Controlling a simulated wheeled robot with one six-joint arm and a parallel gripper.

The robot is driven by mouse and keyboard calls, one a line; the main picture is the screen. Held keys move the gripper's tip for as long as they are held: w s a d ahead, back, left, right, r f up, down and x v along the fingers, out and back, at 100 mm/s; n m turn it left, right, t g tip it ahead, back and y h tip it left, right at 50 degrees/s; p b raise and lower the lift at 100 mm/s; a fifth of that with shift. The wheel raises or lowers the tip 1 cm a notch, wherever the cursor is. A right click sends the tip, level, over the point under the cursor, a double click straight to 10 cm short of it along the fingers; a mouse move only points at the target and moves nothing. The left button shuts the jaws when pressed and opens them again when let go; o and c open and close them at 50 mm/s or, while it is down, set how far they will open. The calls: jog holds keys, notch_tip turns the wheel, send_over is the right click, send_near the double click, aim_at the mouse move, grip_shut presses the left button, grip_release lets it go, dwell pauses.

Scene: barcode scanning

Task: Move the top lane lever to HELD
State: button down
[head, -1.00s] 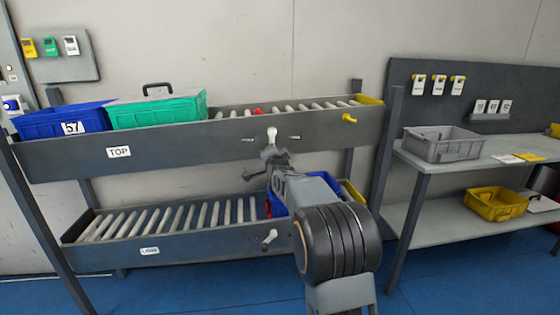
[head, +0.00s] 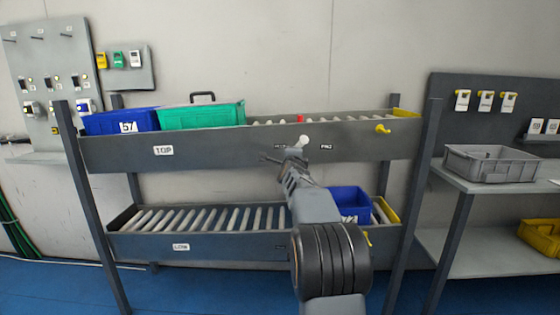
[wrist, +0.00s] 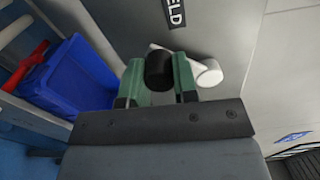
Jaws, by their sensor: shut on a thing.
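The top lane lever (head: 303,141) is on the front panel of the upper lane, marked TOP (head: 164,150). Its pale end shows just above my gripper (head: 291,158), and it slants down left towards the jaws. In the wrist view my gripper's green fingers (wrist: 158,78) are shut on the lever's black part (wrist: 158,69). The lever's white part (wrist: 209,75) shows to the right, beside the right finger. A dark label ending in "ELD" (wrist: 177,14) is on the panel beyond the fingers. In the head view a label (head: 326,147) sits right of the lever; the left one is partly hidden.
A blue crate (head: 105,123) marked 57 and a green crate (head: 202,116) stand on the upper rollers. Another blue crate (head: 349,199) is on the lower lane at right. A yellow part (head: 383,129) juts from the upper panel. A shelf with a grey tray (head: 490,164) stands right.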

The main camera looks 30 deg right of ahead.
dwell(0.5)
jog(key=c, duration=0.9)
grip_release()
jog(key=shift+s, duration=0.1)
jog(key=v, duration=1.3)
jog(key=shift+s+a+b, duration=0.2)
jog(key=shift+a+b, duration=0.1)
jog(key=shift+b, duration=0.05)
